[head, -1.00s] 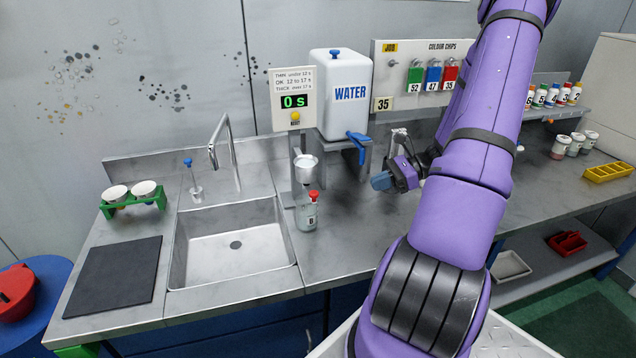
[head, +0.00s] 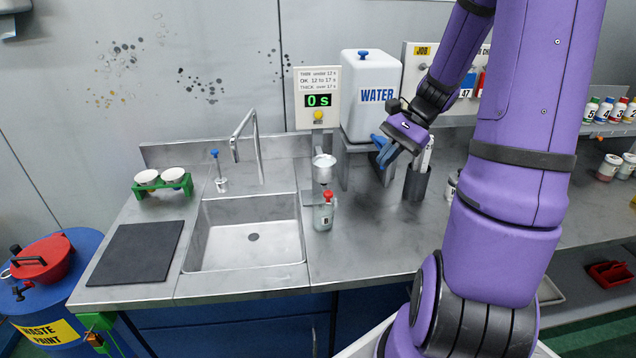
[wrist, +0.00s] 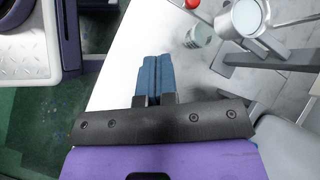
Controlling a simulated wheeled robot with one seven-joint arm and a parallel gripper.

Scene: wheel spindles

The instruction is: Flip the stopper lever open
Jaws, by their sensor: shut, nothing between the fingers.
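A small metal cup (head: 323,162) sits on a stand under the timer; it also shows at the top of the wrist view (wrist: 247,17). I cannot clearly make out a stopper lever at the cup; it is too small or hidden. A bottle marked B (head: 323,217) with a red top stands below the cup, and shows in the wrist view (wrist: 199,36). My gripper (head: 385,155) is in front of the water tank, right of the cup and apart from it. Its blue fingers (wrist: 153,62) are together and empty, over the worktop.
The white water tank (head: 369,100) stands behind my gripper, its blue tap partly covered. A dark holder (head: 415,183) stands just right of my gripper. The timer (head: 317,97) reads 0 s. The sink (head: 212,265) is at left; the worktop before the bottle is clear.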

